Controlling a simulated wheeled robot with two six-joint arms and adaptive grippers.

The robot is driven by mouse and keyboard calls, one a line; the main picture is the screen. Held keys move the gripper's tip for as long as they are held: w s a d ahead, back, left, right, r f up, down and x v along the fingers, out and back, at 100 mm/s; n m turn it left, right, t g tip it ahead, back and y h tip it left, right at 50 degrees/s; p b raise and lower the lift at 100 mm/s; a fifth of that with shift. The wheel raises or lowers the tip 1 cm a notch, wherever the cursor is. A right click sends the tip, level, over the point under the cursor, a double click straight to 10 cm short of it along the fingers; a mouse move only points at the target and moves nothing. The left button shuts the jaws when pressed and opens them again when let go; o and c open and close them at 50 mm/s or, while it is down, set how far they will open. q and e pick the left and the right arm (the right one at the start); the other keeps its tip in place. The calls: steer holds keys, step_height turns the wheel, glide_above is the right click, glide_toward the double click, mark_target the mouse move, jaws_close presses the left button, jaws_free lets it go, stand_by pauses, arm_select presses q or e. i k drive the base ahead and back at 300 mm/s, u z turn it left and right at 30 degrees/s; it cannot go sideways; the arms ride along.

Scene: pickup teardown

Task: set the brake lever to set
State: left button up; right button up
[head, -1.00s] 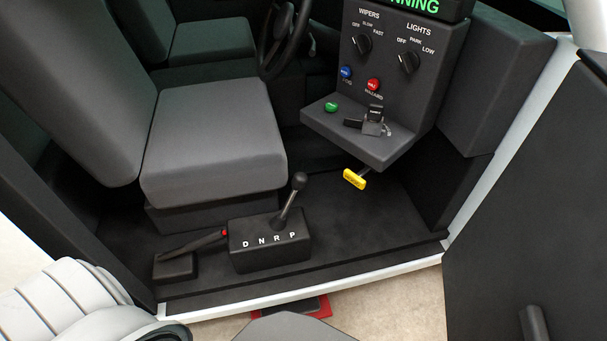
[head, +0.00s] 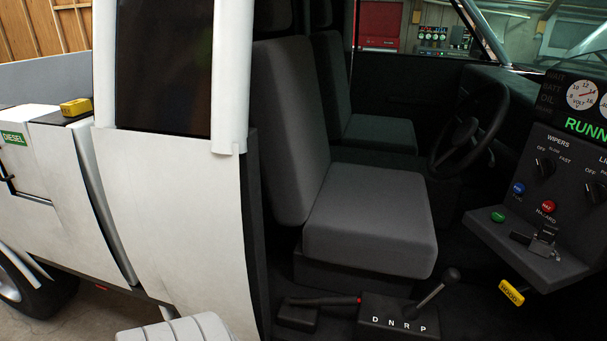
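The brake lever (head: 325,301) is a dark, low handle with a red button at its right end, on a small black base (head: 296,317) on the cab floor at the bottom of the head view. It lies nearly level, only slightly raised toward the red tip. Its right end is close beside the gear shifter box (head: 398,315), marked D N R P. A white ribbed part, probably of my arm, shows at the bottom edge, left of the lever. Neither gripper shows.
The grey seat (head: 370,210) stands behind the lever. The white door pillar and body panel (head: 195,220) bound the opening on the left. The gear knob (head: 450,275), yellow hood handle (head: 511,292) and switch panel (head: 550,200) are to the right.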

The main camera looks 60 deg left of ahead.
mark_target(354, 301)
steer(key=u, duration=0.7)
steer(key=i, duration=0.4)
steer(key=u, duration=1.2)
